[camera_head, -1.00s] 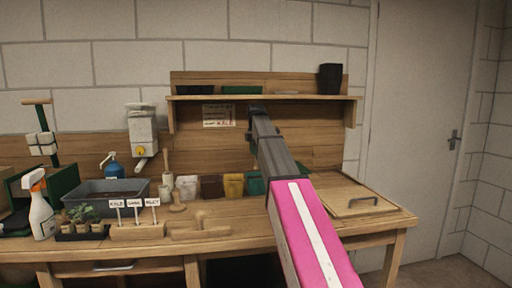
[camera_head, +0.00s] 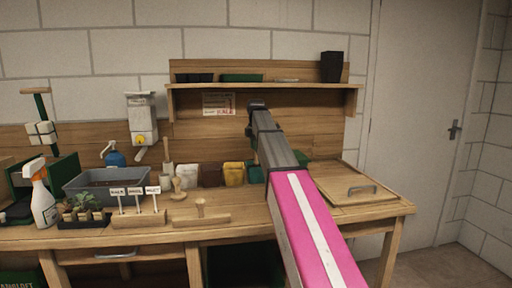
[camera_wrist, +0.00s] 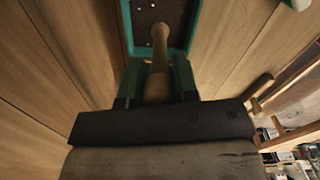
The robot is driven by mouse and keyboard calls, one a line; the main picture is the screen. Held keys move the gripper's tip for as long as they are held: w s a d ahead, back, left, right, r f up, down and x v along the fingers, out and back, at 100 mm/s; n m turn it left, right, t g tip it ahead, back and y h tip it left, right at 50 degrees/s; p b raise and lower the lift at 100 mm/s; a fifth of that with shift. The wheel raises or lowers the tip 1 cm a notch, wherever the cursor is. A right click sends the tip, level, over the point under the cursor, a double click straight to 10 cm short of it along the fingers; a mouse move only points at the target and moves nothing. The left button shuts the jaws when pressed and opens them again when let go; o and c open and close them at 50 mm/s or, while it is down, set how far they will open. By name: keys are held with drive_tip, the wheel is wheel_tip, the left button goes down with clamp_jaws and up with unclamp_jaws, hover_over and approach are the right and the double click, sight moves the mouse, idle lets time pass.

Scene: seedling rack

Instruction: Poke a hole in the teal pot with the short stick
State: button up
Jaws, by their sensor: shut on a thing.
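My gripper (camera_wrist: 157,84) is shut on the short stick (camera_wrist: 159,62), a pale wooden stick with a thicker grip end, seen in the wrist view. The stick points away from the gripper toward the teal pot (camera_wrist: 122,28), which holds dark speckled soil. The stick's far end shows against the soil; I cannot tell whether it touches or enters it. In the head view the teal pot (camera_head: 256,174) is at the right end of the pot row, partly hidden by my arm. My gripper is hidden behind my arm there.
A yellow pot (camera_head: 233,174), a brown pot (camera_head: 210,175) and a white pot (camera_head: 187,178) stand left of the teal one. A grey tub (camera_head: 82,183), label stakes and a spray bottle (camera_head: 41,198) are farther left. A wooden board with a handle (camera_head: 350,184) lies right.

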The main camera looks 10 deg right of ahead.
sight(256, 160)
drive_tip(key=shift+f, duration=2.15)
idle(1.8)
drive_tip(key=shift+r, duration=0.1)
drive_tip(key=shift+r, duration=5.8)
